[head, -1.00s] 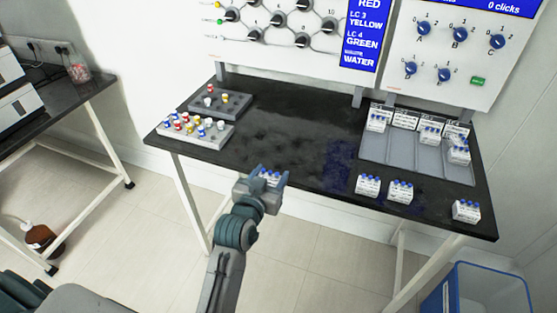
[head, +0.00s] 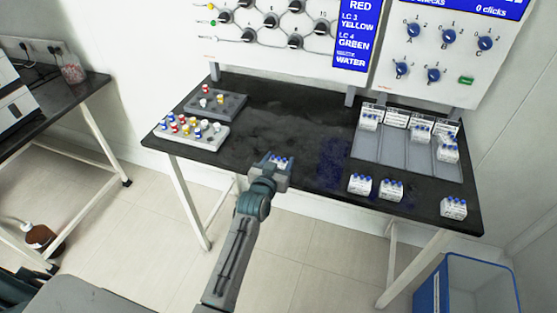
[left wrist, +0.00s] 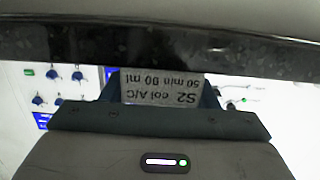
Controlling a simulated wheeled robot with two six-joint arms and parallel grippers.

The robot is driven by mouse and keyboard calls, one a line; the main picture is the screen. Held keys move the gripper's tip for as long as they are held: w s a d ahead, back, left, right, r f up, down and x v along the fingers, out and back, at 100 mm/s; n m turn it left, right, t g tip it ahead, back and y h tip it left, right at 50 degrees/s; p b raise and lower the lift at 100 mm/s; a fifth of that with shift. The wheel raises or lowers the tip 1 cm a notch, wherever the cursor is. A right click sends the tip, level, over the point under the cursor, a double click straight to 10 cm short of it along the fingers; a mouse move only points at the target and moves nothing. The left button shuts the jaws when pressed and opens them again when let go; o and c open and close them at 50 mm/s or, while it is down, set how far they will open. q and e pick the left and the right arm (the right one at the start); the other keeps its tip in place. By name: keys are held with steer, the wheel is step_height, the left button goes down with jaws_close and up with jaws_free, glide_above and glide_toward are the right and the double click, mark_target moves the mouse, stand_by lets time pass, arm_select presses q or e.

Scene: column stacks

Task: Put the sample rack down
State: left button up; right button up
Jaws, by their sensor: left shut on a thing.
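My left gripper (head: 275,168) is shut on a small white sample rack (head: 281,160) with blue caps, near the front edge of the black table. The gripper hides most of the rack in the head view. In the left wrist view the rack's label (left wrist: 160,88) shows upside down between the fingers and reads S2, col A/C, 50 min 90 ml. I cannot tell whether the rack touches the tabletop (head: 285,120). My right gripper is not in view.
Several similar white racks stand at the right, some in a grey tray (head: 366,146), others along the front edge, such as one rack (head: 359,185). Colored-cap vials stand in a light holder (head: 190,133) at the left. The table's middle is clear. A blue bin (head: 470,285) stands below.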

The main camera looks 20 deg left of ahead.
arm_select(q)
steer(key=shift+f, duration=0.1)
steer(key=o, duration=1)
